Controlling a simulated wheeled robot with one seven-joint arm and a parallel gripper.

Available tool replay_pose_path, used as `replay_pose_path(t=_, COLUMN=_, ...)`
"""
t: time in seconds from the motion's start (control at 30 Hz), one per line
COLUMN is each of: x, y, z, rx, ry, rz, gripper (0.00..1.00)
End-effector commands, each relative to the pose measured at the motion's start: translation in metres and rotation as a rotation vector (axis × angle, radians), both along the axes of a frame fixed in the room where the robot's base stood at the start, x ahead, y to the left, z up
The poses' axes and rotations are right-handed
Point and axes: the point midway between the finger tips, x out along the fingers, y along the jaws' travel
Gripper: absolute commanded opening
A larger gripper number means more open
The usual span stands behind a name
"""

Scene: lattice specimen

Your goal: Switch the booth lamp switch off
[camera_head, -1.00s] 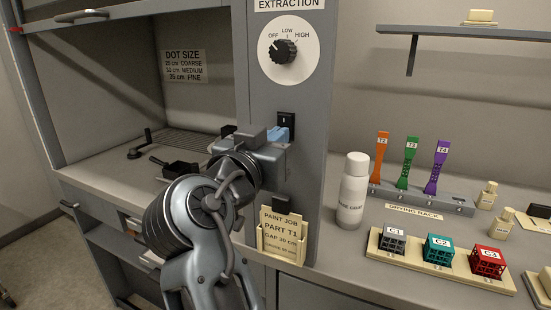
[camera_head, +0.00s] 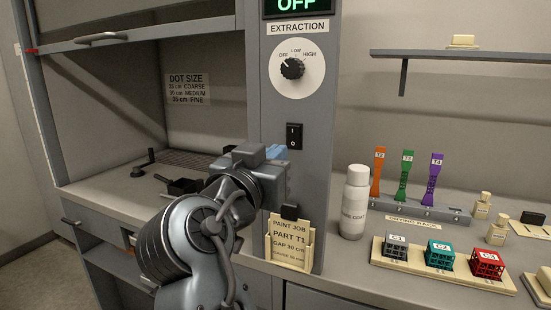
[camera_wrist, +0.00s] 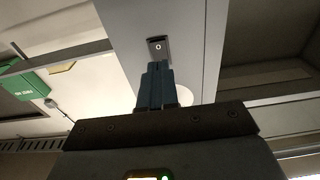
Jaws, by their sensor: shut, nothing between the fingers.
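The booth lamp switch, a black rocker (camera_head: 294,136) marked I above and O below, sits on the grey post under the extraction dial. It is now fully in view, but I cannot tell which half is pressed in. My gripper (camera_head: 277,152), with blue fingers, is just below and left of the switch in the picture. In the wrist view, my gripper's fingers (camera_wrist: 157,66) are together and empty, pointing towards the switch (camera_wrist: 158,48), whose O mark shows. I see no clear contact between them.
The extraction dial (camera_head: 292,68) points near OFF, under a green OFF display (camera_head: 297,4). A paint job card (camera_head: 289,241) hangs low on the post. A white bottle (camera_head: 355,202), a drying rack (camera_head: 414,208) and a cream tray (camera_head: 440,273) with several cubes stand right.

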Motion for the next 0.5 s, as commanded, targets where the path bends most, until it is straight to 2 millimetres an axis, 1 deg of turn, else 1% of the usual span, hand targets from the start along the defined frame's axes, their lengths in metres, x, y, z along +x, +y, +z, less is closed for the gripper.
replay_pose_path(t=0.03, x=-0.005, y=0.002, z=-0.003, rx=-0.001, ry=0.001, rz=0.0, gripper=0.0)
replay_pose_path(t=0.23, x=-0.029, y=0.011, z=-0.006, rx=0.0, ry=0.001, rz=0.001, gripper=0.0)
replay_pose_path(t=0.5, x=-0.069, y=0.025, z=-0.009, rx=0.0, ry=0.002, rz=0.001, gripper=0.0)
